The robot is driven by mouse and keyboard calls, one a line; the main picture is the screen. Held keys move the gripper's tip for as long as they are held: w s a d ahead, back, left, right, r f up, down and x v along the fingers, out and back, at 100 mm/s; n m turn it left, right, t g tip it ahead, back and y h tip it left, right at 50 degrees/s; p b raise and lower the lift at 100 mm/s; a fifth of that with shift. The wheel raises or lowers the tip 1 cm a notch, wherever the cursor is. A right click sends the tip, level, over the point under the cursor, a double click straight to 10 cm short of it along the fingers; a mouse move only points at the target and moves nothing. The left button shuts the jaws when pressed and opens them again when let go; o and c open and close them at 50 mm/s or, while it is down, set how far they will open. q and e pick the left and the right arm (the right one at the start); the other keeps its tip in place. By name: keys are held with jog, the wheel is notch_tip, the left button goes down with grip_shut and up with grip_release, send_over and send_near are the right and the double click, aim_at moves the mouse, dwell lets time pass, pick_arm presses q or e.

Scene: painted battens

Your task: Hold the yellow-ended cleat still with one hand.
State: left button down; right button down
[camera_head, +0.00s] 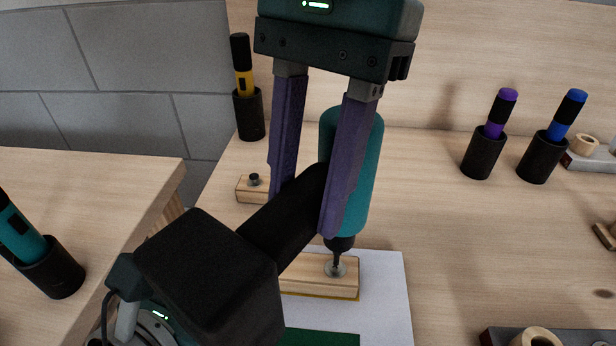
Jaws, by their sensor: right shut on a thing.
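My right gripper (302,207) comes down from the top, its purple fingers shut on the black handle of a teal drill (366,160). The drill body stands upright, nose down. Its bit meets a round metal screw head or washer on a pale wooden cleat (310,274). A thin yellow line shows along the cleat's lower edge; its left end is hidden behind the drill's black battery block. The cleat lies on a white sheet (388,300). Part of my left arm, with a green light, shows at the lower left; its fingers are hidden.
A small wooden block with a dark knob (250,190) lies behind the handle. Black cups hold a yellow pen (243,80), a purple pen (497,112), a blue pen (566,112) and a teal one (18,230). A green piece (320,338) lies at the front. The bench right of the sheet is mostly clear.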

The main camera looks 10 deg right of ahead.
jog(key=shift+f, duration=0.15)
dwell(0.8)
jog(key=shift+s+a+v, duration=0.15)
jog(key=shift+v, duration=0.65)
jog(key=shift+s+a+v, duration=0.1)
jog(key=shift+a+v, duration=0.05)
jog(key=shift+v, duration=0.65)
jog(key=shift+s+a+v, duration=0.1)
jog(key=shift+s+v, duration=0.05)
jog(key=shift+v, duration=0.7)
pick_arm(q)
jog(key=c, duration=0.7)
grip_release()
jog(key=shift+c, duration=0.2)
jog(key=v, duration=1.2)
